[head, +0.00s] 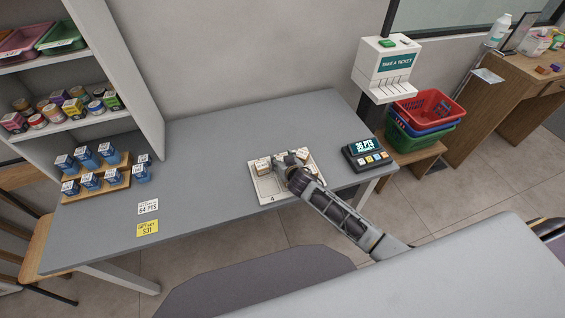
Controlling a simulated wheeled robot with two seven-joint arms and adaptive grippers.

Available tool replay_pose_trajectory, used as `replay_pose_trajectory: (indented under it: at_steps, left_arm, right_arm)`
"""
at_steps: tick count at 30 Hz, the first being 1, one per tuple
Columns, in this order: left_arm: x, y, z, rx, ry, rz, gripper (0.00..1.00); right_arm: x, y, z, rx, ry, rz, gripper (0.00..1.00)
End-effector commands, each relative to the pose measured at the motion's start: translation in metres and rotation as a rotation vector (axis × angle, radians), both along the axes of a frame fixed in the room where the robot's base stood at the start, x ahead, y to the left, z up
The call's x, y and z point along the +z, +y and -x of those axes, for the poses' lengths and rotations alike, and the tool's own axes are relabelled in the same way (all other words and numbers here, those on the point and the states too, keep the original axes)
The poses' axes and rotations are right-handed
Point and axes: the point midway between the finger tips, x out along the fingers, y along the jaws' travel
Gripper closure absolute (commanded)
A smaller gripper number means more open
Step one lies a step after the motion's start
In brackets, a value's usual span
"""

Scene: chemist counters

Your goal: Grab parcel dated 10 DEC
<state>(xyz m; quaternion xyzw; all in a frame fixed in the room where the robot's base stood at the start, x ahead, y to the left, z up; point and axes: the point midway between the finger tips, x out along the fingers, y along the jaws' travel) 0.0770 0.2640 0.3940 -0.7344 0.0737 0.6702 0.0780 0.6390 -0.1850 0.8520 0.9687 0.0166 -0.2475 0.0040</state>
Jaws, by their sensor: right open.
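My right gripper (283,163) reaches in from the lower right and is over a white tray (267,198) on the grey table. Small pale boxes, which look like parcels (263,165), stand in the tray, partly hidden behind the gripper. The dates on them are too small to read, so I cannot tell which one says 10 DEC. The gripper is open, and I cannot tell whether its fingers are around a parcel. The tray's front edge has a 4 on it. My left gripper is not in view.
A dark device with a lit display (366,153) stands right of the tray. Blue-and-white boxes (86,157) fill a wooden stand at the left. A white card (148,207) and a yellow card (148,228) lie at the front edge. The table's middle is clear.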

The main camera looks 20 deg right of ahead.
Motion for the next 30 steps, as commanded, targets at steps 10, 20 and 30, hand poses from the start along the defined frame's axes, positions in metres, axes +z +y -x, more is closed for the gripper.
replay_pose_trajectory:
  at_steps: [10, 20, 30]
  left_arm:
    - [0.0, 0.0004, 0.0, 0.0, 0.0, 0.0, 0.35]
    - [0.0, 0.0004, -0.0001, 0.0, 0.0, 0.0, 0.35]
    - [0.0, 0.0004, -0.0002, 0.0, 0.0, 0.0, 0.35]
  right_arm:
    - [0.0001, -0.0001, 0.0002, 0.0, 0.0, 0.0, 0.5]
    - [0.0004, -0.0002, 0.0, 0.0, -0.001, 0.0, 0.81]
    - [0.006, -0.0003, -0.0002, 0.0, -0.001, 0.001, 0.81]
